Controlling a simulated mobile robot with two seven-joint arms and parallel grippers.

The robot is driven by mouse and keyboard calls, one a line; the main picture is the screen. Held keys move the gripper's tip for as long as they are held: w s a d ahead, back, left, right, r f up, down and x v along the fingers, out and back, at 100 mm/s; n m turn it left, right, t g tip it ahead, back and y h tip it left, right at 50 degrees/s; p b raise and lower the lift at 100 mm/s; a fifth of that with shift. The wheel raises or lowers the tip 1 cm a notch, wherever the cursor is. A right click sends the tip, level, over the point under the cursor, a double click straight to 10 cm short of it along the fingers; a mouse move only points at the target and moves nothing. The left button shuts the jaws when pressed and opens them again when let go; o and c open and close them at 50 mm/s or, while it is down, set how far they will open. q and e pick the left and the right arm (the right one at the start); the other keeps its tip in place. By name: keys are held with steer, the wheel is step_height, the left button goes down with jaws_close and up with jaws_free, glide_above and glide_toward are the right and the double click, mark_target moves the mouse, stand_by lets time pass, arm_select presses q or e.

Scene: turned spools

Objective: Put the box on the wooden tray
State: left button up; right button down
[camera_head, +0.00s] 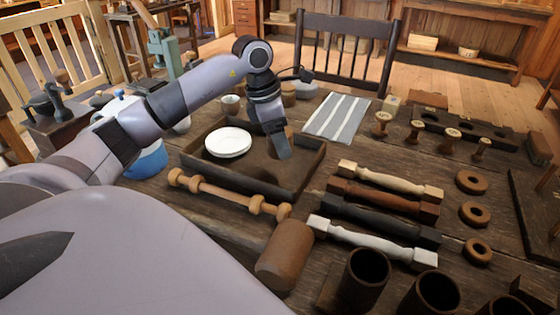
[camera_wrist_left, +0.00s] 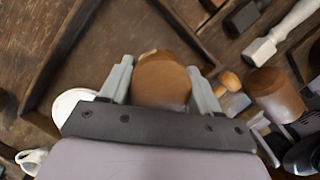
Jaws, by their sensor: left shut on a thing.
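The wooden tray (camera_head: 306,170) is a dark, low-walled square on the workbench. It also shows in the left wrist view (camera_wrist_left: 83,50). My left gripper (camera_head: 281,147) points down inside the tray's outline, right of the white plates. In the left wrist view, my left gripper (camera_wrist_left: 162,80) is shut on a rounded, orange-brown wooden thing (camera_wrist_left: 161,82), which I take to be the box. In the head view the fingers mostly hide it. I cannot tell whether its underside touches the tray floor. My right gripper is not in view.
White plates (camera_head: 228,142) sit in the tray's left part. Several spindles (camera_head: 384,197) lie to the right. A striped cloth (camera_head: 338,117) lies behind, with a small cup (camera_head: 230,104) back left.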

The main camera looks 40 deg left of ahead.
arm_select(q)
steer(key=shift+f, duration=3)
steer(key=shift+f+b, duration=0.1)
steer(key=shift+b, duration=0.25)
steer(key=o, duration=1.2)
steer(key=p+v, duration=0.1)
steer(key=v, duration=1.1)
steer(key=shift+s, duration=0.1)
steer(key=shift+d, duration=0.1)
